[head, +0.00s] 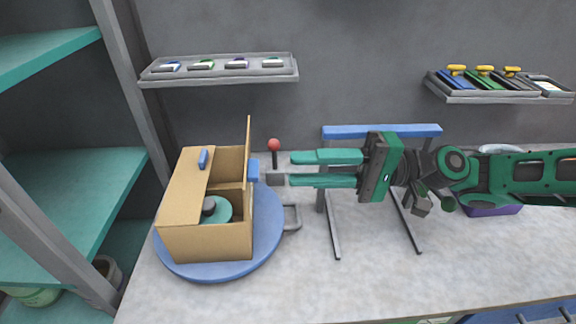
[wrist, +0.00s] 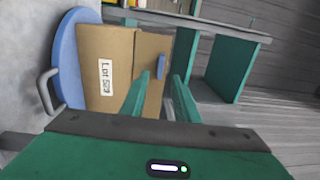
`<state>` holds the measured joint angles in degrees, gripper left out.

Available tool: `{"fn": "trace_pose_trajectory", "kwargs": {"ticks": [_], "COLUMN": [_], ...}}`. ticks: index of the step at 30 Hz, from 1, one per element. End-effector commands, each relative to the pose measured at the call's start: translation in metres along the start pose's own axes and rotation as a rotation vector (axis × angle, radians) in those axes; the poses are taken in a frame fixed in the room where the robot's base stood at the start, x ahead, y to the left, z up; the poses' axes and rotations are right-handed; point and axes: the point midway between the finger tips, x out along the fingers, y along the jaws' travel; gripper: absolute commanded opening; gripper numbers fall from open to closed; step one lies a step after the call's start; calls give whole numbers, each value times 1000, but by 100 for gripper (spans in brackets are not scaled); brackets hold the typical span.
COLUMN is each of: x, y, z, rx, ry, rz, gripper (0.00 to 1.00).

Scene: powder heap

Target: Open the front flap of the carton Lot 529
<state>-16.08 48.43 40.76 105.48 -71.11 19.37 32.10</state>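The brown carton (head: 215,243) stands on a round blue turntable (head: 270,235); its top is partly open. A flap (head: 248,135) on its right side stands upright, with a blue tab (head: 253,171) facing my gripper. Another flap (head: 183,195) lies flat over the left part, with a blue tab (head: 203,158). A green disc with a dark knob (head: 210,206) shows inside. In the wrist view, the carton side (wrist: 105,45) bears a "Lot 529" label (wrist: 106,78). My gripper (head: 291,169) is open and empty, right of the upright flap's tab and apart from it.
A red-knobbed lever (head: 274,146) stands close to my fingertips. A grey handle (head: 292,218) juts from the turntable. A blue-topped stand (head: 380,131) is behind my gripper. Wall trays (head: 220,70) hang above. The front of the table is clear.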

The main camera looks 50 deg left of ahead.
Motion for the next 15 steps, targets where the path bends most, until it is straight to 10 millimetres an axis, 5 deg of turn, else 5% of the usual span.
{"fn": "trace_pose_trajectory", "kwargs": {"ticks": [6,15], "x": [-33,-44], "y": [0,0], "z": [-1,0], "rx": [0,-1], "ry": [1,0], "rz": [0,0], "gripper": [28,28]}}
